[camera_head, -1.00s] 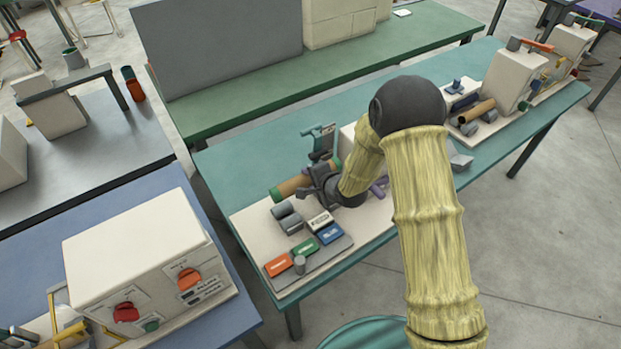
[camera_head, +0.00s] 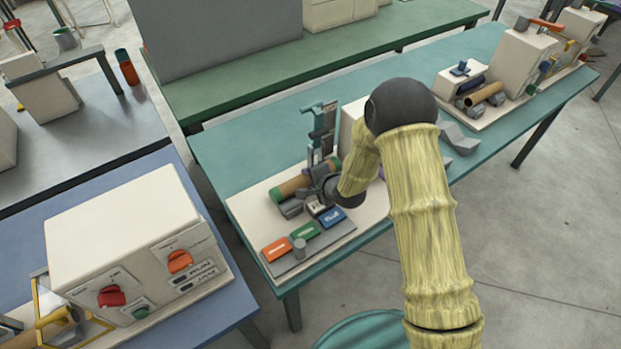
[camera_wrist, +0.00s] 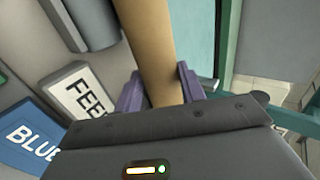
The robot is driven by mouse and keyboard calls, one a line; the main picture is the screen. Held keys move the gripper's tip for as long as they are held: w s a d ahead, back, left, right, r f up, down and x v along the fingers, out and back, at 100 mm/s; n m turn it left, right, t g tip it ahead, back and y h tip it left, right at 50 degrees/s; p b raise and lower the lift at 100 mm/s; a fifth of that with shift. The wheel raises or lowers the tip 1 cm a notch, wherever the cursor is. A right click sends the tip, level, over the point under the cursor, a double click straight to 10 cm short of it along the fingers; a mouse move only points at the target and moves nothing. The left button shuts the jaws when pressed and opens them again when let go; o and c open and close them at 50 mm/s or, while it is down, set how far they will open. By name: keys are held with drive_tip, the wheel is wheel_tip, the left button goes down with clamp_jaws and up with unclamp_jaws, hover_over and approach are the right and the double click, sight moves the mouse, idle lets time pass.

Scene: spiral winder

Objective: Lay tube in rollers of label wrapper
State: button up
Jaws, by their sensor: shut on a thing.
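In the wrist view the tube (camera_wrist: 150,45) runs between the two purple fingers (camera_wrist: 160,88). The grey rollers (camera_head: 290,208) of the label wrapper lie just in front of the tube, partly hidden by the gripper. In the wrist view a grey roller (camera_wrist: 90,22) lies to the left of the tube, apart from it. I cannot tell the exact height of the tube over the rollers.
A teal upright bracket (camera_head: 322,125) stands behind the tube. Another machine (camera_head: 476,85) is farther right.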

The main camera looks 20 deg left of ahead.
drive_tip(key=shift+f, duration=0.1)
drive_tip(key=o, duration=1.1)
drive_tip(key=shift+c, duration=0.2)
drive_tip(key=shift+d, duration=0.1)
drive_tip(key=b+v, duration=0.1)
drive_tip(key=v, duration=1.6)
drive_tip(key=shift+s+b, duration=0.2)
drive_tip(key=shift+b, duration=0.2)
wheel_tip(320, 180, up, 7)
drive_tip(key=p, duration=0.7)
